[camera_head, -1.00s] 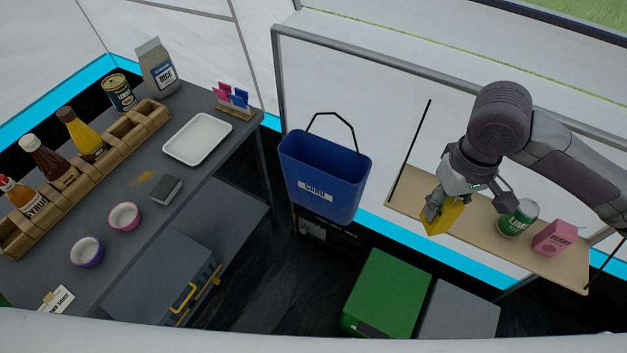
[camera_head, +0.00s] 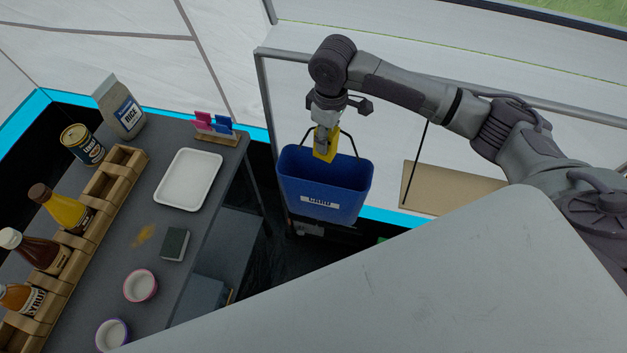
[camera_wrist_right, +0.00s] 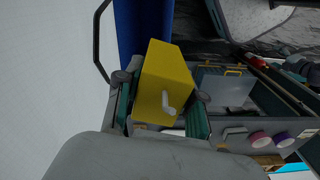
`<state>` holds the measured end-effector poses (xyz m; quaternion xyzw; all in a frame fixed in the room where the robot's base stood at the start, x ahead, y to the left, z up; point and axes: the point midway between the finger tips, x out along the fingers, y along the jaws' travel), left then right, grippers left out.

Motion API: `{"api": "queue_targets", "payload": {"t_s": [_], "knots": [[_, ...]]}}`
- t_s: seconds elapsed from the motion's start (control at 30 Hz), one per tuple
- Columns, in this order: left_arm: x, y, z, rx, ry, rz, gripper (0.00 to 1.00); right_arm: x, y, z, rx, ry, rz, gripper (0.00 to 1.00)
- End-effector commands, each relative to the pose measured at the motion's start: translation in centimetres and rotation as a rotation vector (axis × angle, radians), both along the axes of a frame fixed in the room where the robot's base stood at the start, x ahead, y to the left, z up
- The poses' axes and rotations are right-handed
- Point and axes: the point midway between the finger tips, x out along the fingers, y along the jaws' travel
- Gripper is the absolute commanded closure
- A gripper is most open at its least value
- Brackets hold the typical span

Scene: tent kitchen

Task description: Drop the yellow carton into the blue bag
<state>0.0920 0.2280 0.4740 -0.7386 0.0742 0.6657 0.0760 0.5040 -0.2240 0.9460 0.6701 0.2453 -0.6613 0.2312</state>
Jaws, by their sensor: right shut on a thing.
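The yellow carton (camera_head: 326,146) is held in my right gripper (camera_head: 325,132), over the mouth of the blue bag (camera_head: 318,206) in the head view. The bag hangs on the frame and has a white label and a dark handle loop. In the right wrist view, the carton (camera_wrist_right: 162,82) sits between the two fingers of my right gripper (camera_wrist_right: 162,105), with a white spout facing the camera. The blue bag (camera_wrist_right: 143,25) shows behind it there. Whether the carton's lower end is inside the rim I cannot tell. My left gripper is not in view.
Left of the bag, a grey table (camera_head: 208,218) carries a white tray (camera_head: 188,179), bowls, a sponge (camera_head: 174,244), and a wooden rack (camera_head: 97,205) with bottles. A wooden shelf (camera_head: 450,186) hangs to the right. My own grey body hides the lower right.

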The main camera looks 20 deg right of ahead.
Motion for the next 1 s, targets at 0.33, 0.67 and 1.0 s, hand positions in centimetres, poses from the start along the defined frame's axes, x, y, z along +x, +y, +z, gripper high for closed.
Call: {"api": "queue_targets", "payload": {"t_s": [0.33,0.67,1.0], "knots": [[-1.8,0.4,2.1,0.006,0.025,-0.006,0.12,2.5,-3.2,-3.3,-0.019,0.001,0.292,0.8],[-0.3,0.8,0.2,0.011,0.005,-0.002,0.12,2.6,-3.5,-5.6,-0.022,0.0,0.322,0.8],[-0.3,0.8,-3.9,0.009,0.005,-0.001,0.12,2.6,-3.5,-9.3,-0.022,-0.001,0.321,0.8]]}}
